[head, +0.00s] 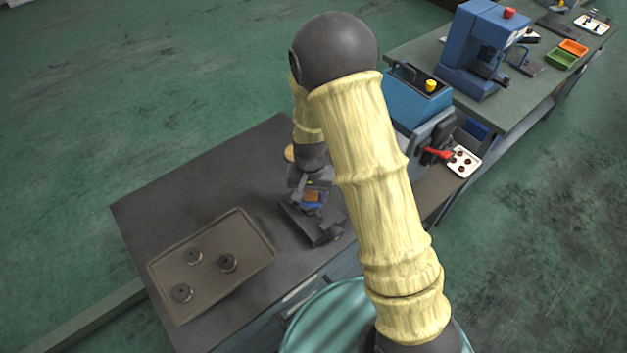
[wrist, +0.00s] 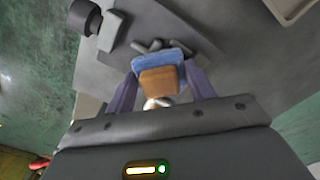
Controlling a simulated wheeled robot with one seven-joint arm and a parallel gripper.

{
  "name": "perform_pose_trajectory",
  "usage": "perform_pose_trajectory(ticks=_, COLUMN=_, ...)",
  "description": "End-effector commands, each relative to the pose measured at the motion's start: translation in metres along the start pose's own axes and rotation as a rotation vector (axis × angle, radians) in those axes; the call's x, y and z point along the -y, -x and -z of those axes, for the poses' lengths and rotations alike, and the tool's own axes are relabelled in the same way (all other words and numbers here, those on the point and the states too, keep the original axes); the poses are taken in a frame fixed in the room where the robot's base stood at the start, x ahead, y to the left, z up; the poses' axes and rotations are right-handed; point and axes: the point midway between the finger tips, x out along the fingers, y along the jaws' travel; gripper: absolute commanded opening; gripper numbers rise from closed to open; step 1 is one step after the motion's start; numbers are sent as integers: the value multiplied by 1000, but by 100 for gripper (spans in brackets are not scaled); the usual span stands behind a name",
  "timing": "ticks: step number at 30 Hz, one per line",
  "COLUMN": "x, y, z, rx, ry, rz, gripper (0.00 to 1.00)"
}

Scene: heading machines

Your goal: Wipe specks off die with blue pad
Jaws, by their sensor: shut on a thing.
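The blue pad (wrist: 157,60), with an orange-brown block on its back, is between the two fingers of my gripper (wrist: 161,88) in the wrist view. My gripper (head: 311,196) is shut on it. In the head view the pad (head: 312,197) is a small blue and orange patch, partly hidden by the gripper. It is over or beside a dark metal block (head: 322,236) on the bench. I cannot tell whether the pad touches the block. The die's face and any specks cannot be made out; the gripper and pad cover much of that spot.
A brown tray (head: 240,262) with three dark round parts lies on the dark bench (head: 165,205), left of the gripper. A blue machine (head: 415,100) with a red handle stands close right, behind my arm. The bench behind the tray is clear.

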Motion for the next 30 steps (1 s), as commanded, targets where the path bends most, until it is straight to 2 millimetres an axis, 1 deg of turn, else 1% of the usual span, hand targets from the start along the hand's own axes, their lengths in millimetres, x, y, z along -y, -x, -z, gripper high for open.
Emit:
perform_pose_trajectory(ticks=2, x=-5, y=-2, z=-2, rx=3, ry=-1, rz=-1, gripper=32)
perform_pose_trajectory(ticks=4, x=-4, y=11, z=-1, rx=1, ry=-1, rz=0, gripper=32)
perform_pose_trajectory(ticks=6, x=-4, y=28, z=0, rx=-2, ry=-1, rz=1, gripper=32)
perform_pose_trajectory(ticks=8, x=-5, y=31, z=-1, rx=1, ry=-2, rz=-1, gripper=32)
perform_pose_trajectory(ticks=21, x=-8, y=71, z=1, rx=0, ry=-10, rz=0, gripper=32)
perform_pose_trajectory(ticks=25, x=-8, y=79, z=1, rx=0, ry=-10, rz=0, gripper=32)
perform_pose_trajectory(ticks=30, x=-8, y=82, z=1, rx=1, ry=-11, rz=0, gripper=32)
